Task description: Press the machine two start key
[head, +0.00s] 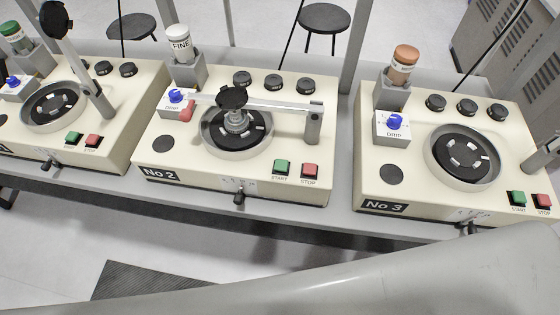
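Machine No 2 (228,183) stands in the middle of the head view, a cream box with a "No 2" label at its front left. Its green START key (281,166) is at the front right, with the red STOP key (310,170) just to its right. A metal arm (270,104) lies lowered across its round bowl (208,142), with a dark disc and a fixture under it. A "FINE" bottle (180,44) stands at its back left, above a blue DRIP knob (176,96). Neither of my grippers is in view. Nothing covers the START key.
Machine No 1 (116,140) stands at left with its arm raised. Machine No 3 (405,165) stands at right with its own green and red keys. All sit on a grey bench (342,200). Black stools stand behind. A large grey curved surface crosses the bottom right foreground.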

